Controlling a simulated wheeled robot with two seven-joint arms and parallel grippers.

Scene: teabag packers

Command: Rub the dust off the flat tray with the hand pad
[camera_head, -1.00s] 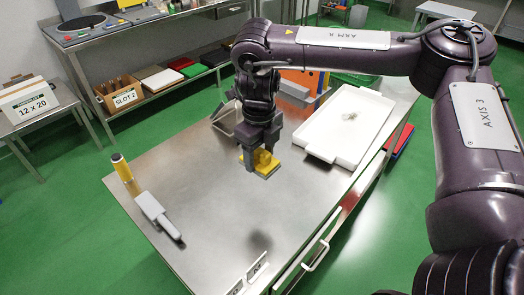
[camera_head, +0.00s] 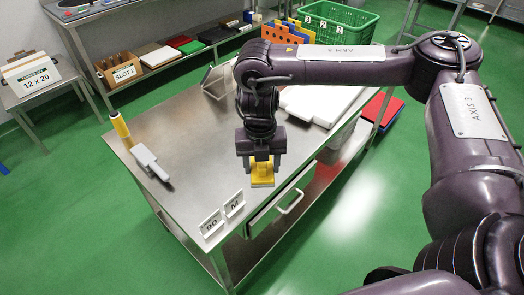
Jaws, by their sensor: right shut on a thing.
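The hand pad (camera_head: 262,178) is yellow with a raised grip. My right gripper (camera_head: 261,163) points down and is shut on this grip. The pad shows in front of the table's right front edge area, apart from the tray; I cannot tell its exact height. The flat tray (camera_head: 325,104) is white and lies at the far right of the table. My right arm covers its far part, and no dust can be made out on the part that shows. My left gripper is out of view.
The steel table (camera_head: 200,160) bears a yellow cylinder (camera_head: 120,124), a grey-handled tool (camera_head: 150,162) and signs (camera_head: 235,205) at the front corner. A green crate (camera_head: 345,20) and an orange-and-blue rack (camera_head: 285,30) stand behind.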

